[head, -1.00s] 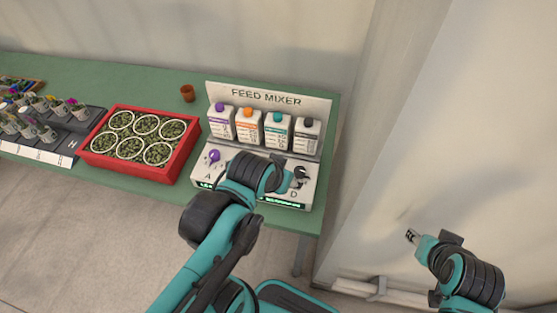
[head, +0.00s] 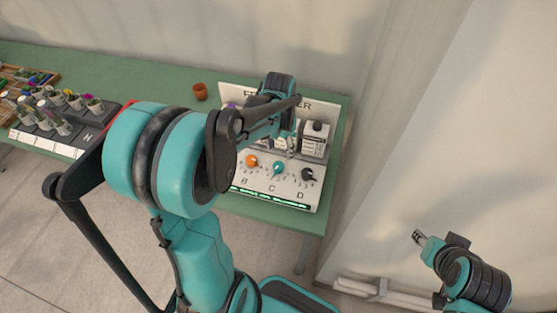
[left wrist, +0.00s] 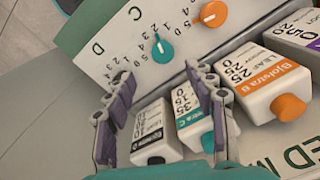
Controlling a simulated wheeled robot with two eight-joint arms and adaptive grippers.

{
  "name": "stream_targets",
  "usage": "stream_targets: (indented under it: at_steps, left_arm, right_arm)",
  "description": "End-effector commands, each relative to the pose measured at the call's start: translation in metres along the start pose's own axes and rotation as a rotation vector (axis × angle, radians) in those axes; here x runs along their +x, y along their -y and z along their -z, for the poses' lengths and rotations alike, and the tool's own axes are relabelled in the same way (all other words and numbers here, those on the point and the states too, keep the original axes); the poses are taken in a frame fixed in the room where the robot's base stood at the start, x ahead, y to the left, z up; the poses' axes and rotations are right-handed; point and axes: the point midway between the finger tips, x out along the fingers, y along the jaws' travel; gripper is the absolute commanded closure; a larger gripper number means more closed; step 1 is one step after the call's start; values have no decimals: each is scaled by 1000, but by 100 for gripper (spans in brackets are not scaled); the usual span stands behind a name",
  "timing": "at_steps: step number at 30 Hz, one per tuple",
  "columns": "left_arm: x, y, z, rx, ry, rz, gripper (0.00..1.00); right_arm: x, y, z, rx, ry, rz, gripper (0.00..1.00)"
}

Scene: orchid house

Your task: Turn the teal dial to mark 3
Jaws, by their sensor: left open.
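The teal dial (head: 278,169) sits on the sloping panel of the feed mixer above the letter C. It also shows in the left wrist view (left wrist: 163,51), with a pale pointer line on its face; the mark it points to is too small to read surely. My left gripper (left wrist: 164,82) is open and empty, its fingers spread over the panel and bottles, with the dial beyond the gap between them. In the head view my left arm partly hides the mixer. My right gripper (head: 418,237) is away at the lower right, beside the wall.
The orange dial (head: 251,161) and black dial (head: 308,174) flank the teal one. Bottles, including a black-capped one (head: 316,138), stand behind the dials.

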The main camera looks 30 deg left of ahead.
Motion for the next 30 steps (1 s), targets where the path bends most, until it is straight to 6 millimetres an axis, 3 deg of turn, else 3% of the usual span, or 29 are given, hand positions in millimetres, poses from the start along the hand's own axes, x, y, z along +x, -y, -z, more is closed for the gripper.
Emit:
stream_targets:
  at_steps: [7, 18, 30]
  left_arm:
    - [21, 7, 2, 12, 31, -14, 45]
    - [78, 6, 1, 12, 29, -14, 45]
    - [86, 6, 0, 12, 28, -13, 45]
  right_arm:
    - [3, 0, -2, 0, 0, 0, 60]
    - [19, 0, -13, 0, 0, 0, 60]
    - [20, 0, -14, 0, 0, 0, 60]
